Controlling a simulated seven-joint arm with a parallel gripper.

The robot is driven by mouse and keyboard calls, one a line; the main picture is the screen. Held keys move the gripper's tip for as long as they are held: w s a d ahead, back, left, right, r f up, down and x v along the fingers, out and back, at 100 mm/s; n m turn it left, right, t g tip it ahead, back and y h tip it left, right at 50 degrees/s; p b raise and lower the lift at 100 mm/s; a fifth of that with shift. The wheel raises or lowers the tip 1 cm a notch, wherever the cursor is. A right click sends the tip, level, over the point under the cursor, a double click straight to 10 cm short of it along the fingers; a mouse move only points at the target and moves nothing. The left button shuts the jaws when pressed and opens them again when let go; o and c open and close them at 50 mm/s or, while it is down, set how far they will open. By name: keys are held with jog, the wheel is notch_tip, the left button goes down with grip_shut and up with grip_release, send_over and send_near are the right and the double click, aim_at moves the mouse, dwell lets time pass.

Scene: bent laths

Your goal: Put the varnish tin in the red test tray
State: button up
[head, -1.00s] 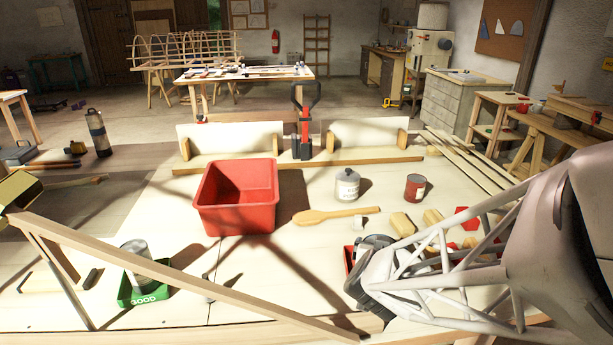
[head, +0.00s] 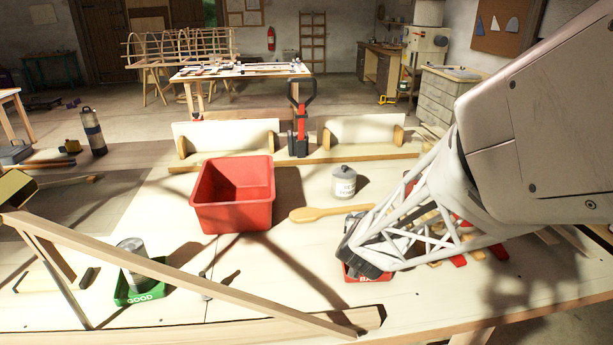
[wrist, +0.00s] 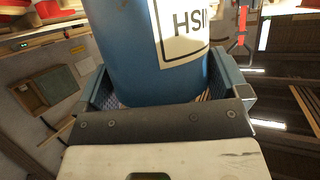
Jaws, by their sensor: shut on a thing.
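My gripper (head: 358,258) is at the middle right of the bench in the head view. The tin is hidden behind my gripper in the head view. The small red test tray (head: 384,278) shows in part just below and behind my gripper; the rest of it is covered. I cannot tell how high the tin is above the tray.
A large red bin (head: 234,208) stands mid-bench. A white lidded pot (head: 344,183) and a wooden spoon (head: 318,214) lie behind my gripper. A green tray (head: 143,292) marked GOOD holds a grey tin (head: 132,262). A wooden lath (head: 200,275) slants across the front left.

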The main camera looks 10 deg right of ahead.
jog(key=shift+f, duration=1.75)
jog(key=shift+f, duration=0.15)
jog(key=o, duration=1.3)
jog(key=shift+s+r, duration=0.1)
jog(key=shift+r, duration=0.1)
jog(key=shift+s+a+r, duration=0.2)
jog(key=shift+s+a, duration=0.05)
jog(key=shift+s, duration=0.2)
jog(key=v, duration=1)
jog(key=shift+s+r, duration=0.2)
jog(key=shift+s, duration=0.15)
